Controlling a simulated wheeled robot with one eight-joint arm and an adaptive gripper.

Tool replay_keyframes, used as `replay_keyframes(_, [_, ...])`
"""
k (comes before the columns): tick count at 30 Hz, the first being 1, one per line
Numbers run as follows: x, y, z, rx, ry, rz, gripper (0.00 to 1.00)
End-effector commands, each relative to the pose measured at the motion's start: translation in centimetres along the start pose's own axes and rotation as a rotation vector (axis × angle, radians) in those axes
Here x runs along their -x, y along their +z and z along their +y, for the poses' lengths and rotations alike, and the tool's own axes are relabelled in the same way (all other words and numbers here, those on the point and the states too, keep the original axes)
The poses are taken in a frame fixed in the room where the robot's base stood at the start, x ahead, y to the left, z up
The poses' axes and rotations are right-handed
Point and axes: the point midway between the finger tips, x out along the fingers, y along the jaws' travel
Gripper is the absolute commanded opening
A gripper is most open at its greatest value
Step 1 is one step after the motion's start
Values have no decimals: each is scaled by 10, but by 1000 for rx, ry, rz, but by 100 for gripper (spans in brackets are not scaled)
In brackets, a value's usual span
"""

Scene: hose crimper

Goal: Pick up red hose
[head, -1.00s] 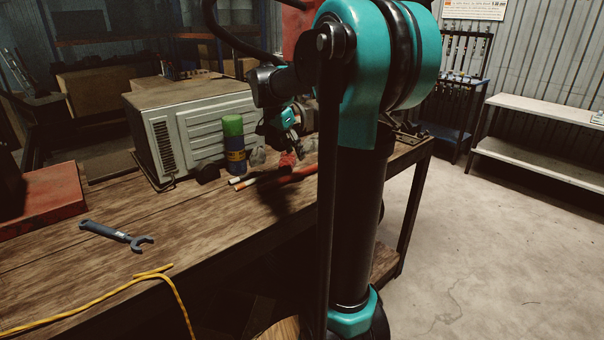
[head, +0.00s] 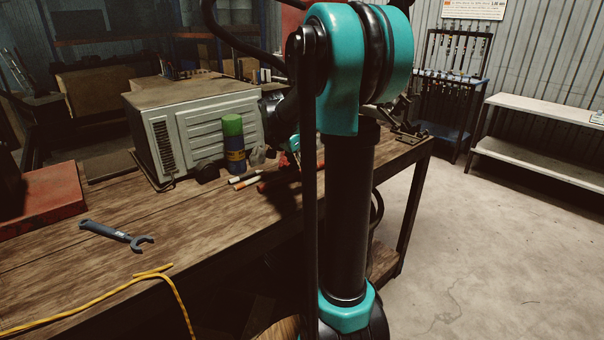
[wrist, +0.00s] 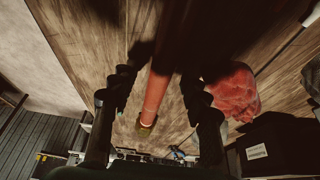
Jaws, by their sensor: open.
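The red hose (wrist: 160,85) lies on the wooden workbench (head: 85,265). In the wrist view it runs from the top edge down to a brass-coloured end and passes between the two fingers of my gripper (wrist: 160,95). The fingers are open, one on each side of the hose, with a gap to it. I cannot tell the exact height of the fingers above it.
A crumpled red cloth (wrist: 232,92) lies right of the fingers in the wrist view. The green and blue can (head: 233,144) stands by a grey metal box (head: 195,130).

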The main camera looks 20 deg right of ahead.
Motion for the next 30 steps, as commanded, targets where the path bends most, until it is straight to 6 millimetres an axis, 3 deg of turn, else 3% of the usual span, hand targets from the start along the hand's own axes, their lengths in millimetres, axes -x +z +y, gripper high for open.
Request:
replay_keyframes(1, [0, 0, 0, 0, 0, 0, 44])
replay_keyframes(12, [0, 0, 0, 0, 0, 0, 0])
replay_keyframes(24, [1, 0, 0, 0, 0, 1, 0])
replay_keyframes(30, [12, -5, 0, 0, 0, 1, 0])
